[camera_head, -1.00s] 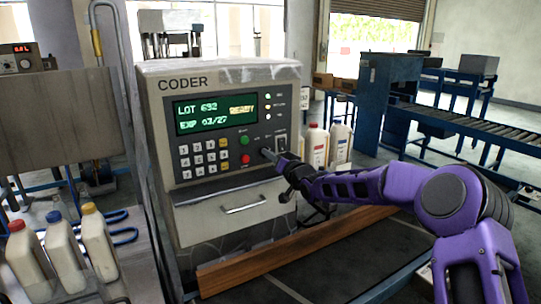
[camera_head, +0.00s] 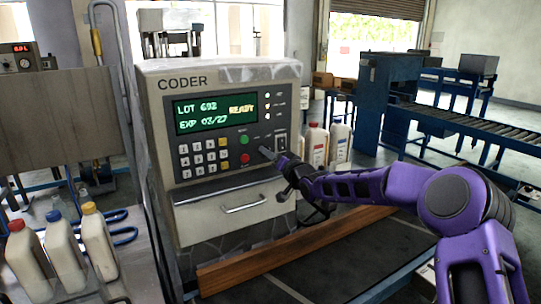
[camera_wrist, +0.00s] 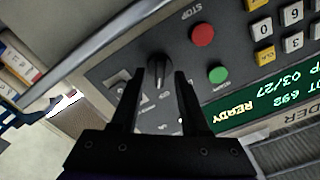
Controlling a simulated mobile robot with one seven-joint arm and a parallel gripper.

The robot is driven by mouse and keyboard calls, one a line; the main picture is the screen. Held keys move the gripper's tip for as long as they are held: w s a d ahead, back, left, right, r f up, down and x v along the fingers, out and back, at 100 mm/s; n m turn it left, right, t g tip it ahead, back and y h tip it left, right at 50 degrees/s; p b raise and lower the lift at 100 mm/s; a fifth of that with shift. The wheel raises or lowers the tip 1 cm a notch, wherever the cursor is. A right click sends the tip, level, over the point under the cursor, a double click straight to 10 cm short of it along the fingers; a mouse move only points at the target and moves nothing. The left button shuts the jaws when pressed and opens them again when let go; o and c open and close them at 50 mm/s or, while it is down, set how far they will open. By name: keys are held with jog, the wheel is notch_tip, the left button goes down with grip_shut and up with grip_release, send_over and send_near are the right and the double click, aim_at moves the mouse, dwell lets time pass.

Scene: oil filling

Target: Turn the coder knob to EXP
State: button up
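The grey coder (camera_head: 235,72) stands upright in the middle of the head view. Its green display (camera_head: 216,113) reads LOT 692, EXP 03/27 and READY. In the wrist view the black coder knob (camera_wrist: 159,73) sits on the panel, its position labels too small to read. My gripper (camera_wrist: 160,75) is open, with one finger on each side of the knob in the picture. I cannot tell whether the fingertips touch it. In the head view my gripper (camera_head: 268,153) reaches the right part of the panel and hides the knob.
The red stop button (camera_wrist: 202,34) and green button (camera_wrist: 218,73) are close to the knob. A keypad (camera_head: 203,158) is on the panel's left, a drawer handle (camera_head: 244,204) below. White bottles (camera_head: 318,148) stand right of the coder. A wooden beam (camera_head: 290,250) lies in front.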

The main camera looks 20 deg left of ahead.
jog(key=b+v, duration=0.1)
jog(key=v, duration=1.6)
jog(key=shift+d, duration=0.25)
jog(key=shift+s, duration=0.1)
